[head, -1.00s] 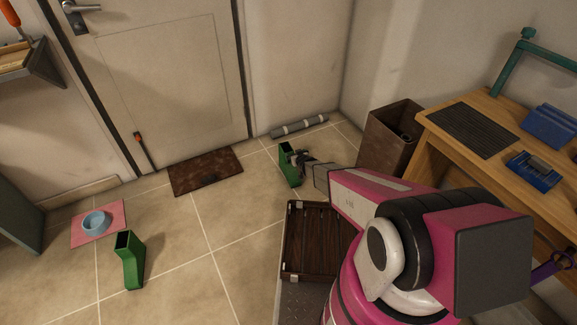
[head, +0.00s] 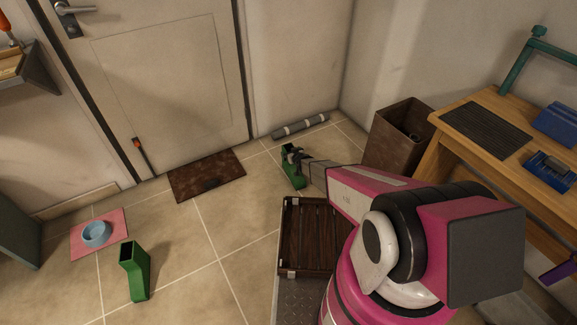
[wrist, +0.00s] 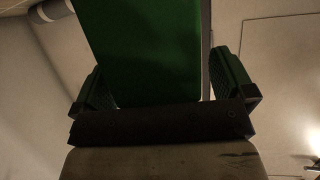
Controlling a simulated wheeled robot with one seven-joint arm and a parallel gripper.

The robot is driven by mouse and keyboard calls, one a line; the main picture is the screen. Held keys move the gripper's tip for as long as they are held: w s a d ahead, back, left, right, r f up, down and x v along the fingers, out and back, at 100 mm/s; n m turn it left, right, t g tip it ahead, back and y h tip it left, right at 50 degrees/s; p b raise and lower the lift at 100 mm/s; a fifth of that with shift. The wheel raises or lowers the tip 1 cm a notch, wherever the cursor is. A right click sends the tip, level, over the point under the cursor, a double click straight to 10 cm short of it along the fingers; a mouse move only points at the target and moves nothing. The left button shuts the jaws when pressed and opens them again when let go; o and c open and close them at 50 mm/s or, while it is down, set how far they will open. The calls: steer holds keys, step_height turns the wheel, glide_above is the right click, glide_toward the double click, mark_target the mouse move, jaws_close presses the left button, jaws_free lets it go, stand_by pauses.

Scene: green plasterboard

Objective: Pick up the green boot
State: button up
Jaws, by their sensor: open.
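A green boot (head: 291,172) stands on the tiled floor near the far wall. My gripper (head: 297,155) is at its upper part in the head view. In the wrist view, the green boot (wrist: 150,45) fills the middle between the two open fingers of my gripper (wrist: 165,88). A gap shows between the boot and the right finger; on the left I cannot tell whether they touch. The boot's lower part is out of the wrist view. A second green boot (head: 137,272) stands apart at the lower left of the head view.
A dark slatted tray (head: 309,262) is below my arm. A brown bin (head: 393,145) and a wooden workbench (head: 462,165) stand to the right. A grey roll (head: 301,126) lies by the wall. A brown doormat (head: 206,174) and a pink mat (head: 118,220) with a blue bowl (head: 96,233) lie left.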

steer(key=shift+w+a+f, duration=0.15)
steer(key=shift+w, duration=0.2)
steer(key=c, duration=1.4)
steer(key=shift+c, duration=0.3)
